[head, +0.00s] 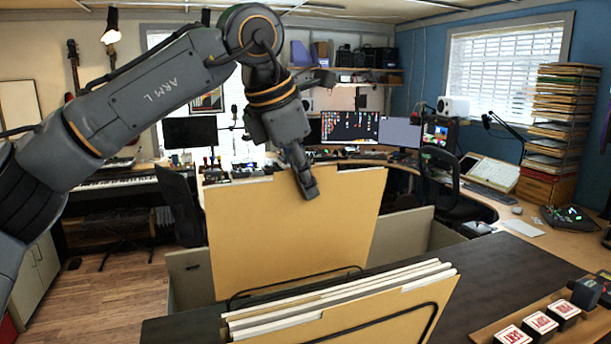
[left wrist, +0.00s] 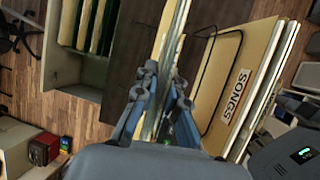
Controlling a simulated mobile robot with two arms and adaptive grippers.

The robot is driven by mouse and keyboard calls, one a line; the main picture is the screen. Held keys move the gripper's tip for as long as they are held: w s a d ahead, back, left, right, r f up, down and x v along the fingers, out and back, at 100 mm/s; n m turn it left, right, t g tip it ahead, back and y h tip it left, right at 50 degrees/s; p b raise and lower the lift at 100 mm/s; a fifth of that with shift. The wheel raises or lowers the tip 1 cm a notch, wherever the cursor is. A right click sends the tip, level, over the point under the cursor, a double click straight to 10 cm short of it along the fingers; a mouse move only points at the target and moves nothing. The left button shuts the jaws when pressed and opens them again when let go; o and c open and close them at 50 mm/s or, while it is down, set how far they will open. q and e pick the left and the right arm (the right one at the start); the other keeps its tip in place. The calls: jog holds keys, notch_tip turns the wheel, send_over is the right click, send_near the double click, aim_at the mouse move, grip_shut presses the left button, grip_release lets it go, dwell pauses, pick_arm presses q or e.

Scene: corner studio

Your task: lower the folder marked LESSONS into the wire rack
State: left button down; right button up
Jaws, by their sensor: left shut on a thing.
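A large tan folder (head: 270,230) hangs upright from my left gripper (head: 306,188), which is shut on its top edge. No label shows on its visible face, so I cannot read LESSONS. In the left wrist view the folder is edge-on (left wrist: 172,35) between the fingers (left wrist: 160,105). The black wire rack (head: 330,271) stands in front, its rear hoop crossing low before the held folder. I cannot tell whether the lower edge is inside the rack. A folder marked SONGS (left wrist: 235,95) stands in the rack.
Several folders (head: 335,298) fill the near part of the rack on the dark tabletop (head: 500,270). An open drawer (head: 190,280) with hanging files lies behind the held folder. Red-labelled blocks (head: 541,324) sit on a wooden tray at the right.

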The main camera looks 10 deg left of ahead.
aim_at(279, 179)
pick_arm(q)
jog(key=shift+w+a+f+b, duration=0.2)
jog(key=shift+f+b, duration=0.5)
jog(key=shift+f, duration=0.4)
jog(key=shift+w+a+f+b, duration=0.1)
jog(key=shift+w+f+b, duration=0.1)
jog(key=shift+f+b, duration=0.7)
jog(key=shift+w+a+f+b, duration=0.15)
jog(key=shift+f+b, duration=0.35)
jog(key=shift+f, duration=0.8)
jog(key=shift+w+a+f+b, duration=0.15)
jog(key=shift+f+b, duration=0.25)
jog(key=shift+f, duration=0.2)
jog(key=shift+w+d+f+b, duration=0.1)
jog(key=shift+f+b, duration=0.25)
jog(key=shift+f, duration=0.2)
jog(key=c, duration=1.3)
grip_release()
jog(key=shift+c, duration=0.2)
jog(key=shift+a, duration=0.1)
jog(key=v, duration=1.2)
